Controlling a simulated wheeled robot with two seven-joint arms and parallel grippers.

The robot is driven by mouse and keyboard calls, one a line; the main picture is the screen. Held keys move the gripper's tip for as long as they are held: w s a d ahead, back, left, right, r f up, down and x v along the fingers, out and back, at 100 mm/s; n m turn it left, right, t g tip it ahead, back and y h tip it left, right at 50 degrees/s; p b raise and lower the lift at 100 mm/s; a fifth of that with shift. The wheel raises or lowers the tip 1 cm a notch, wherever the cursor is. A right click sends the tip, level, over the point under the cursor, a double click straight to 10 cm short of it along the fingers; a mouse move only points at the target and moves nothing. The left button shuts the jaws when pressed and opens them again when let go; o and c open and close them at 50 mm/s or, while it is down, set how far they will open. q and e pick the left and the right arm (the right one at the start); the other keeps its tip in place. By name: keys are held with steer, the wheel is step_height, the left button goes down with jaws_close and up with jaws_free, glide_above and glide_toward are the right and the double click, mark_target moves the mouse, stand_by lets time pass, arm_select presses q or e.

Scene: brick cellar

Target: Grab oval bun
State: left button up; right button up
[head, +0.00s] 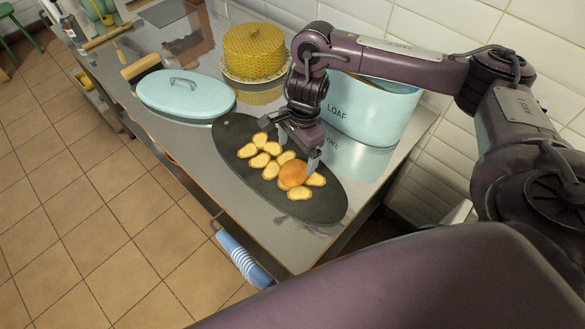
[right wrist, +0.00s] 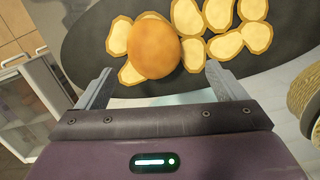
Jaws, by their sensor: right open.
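The oval bun (head: 293,173) is golden brown and lies on a dark oval board (head: 332,206) among several pale, brown-edged slices (head: 300,193). My right gripper (head: 292,162) is above the board, close to the bun, with its jaws apart. In the right wrist view the bun (right wrist: 154,49) lies ahead of the open fingers, between their lines and nearer the left one. Slices (right wrist: 217,14) touch or lie close around it. Nothing is held between the fingers (right wrist: 158,85). My left gripper is not in view.
A pale blue LOAF bin (head: 372,110) stands behind the board, close to my right arm. A pale blue lid (head: 186,92) lies to the left of the board. A yellow woven-patterned round item (head: 254,51) stands at the back. The metal counter's front edge is clear; a striped towel (head: 243,258) hangs there.

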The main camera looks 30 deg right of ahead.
mark_target(295, 167)
steer(key=f, duration=0.3)
steer(key=s+a+f, duration=0.1)
steer(key=f, duration=0.1)
steer(key=shift+f, duration=0.65)
steer(key=c, duration=1.1)
steer(key=shift+o, duration=0.2)
steer(key=shift+r, duration=0.15)
